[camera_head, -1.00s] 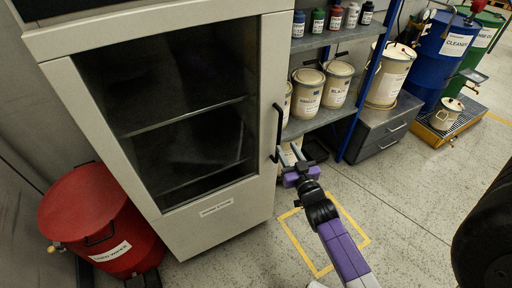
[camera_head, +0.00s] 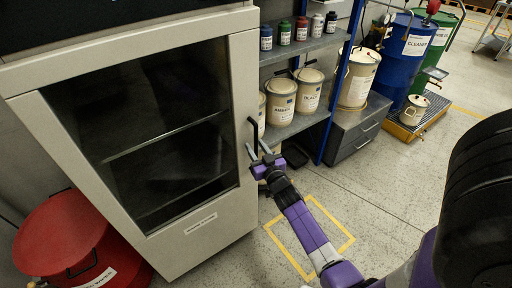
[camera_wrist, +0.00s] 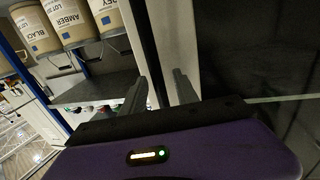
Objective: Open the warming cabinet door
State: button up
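The warming cabinet (camera_head: 215,215) stands at the left with its glass door (camera_head: 150,130) closed. Its black vertical bar handle (camera_head: 251,136) is on the right edge of the door. My gripper (camera_head: 260,151) is at the lower part of the handle, its fingers pointing at the door edge. In the wrist view the two fingers (camera_wrist: 160,92) are apart, with the pale door frame (camera_wrist: 176,40) beyond them. A dark upright strip runs down toward the gap; I cannot tell if it is the handle between the fingers.
A red drum (camera_head: 75,240) stands at the cabinet's lower left. A shelf (camera_head: 297,125) with paint cans and small bottles is close on the right. A grey drawer unit (camera_head: 352,140) and blue drum (camera_head: 402,60) stand farther right. The floor around the yellow marking (camera_head: 325,238) is clear.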

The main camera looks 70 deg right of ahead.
grip_shut()
dwell(1.3)
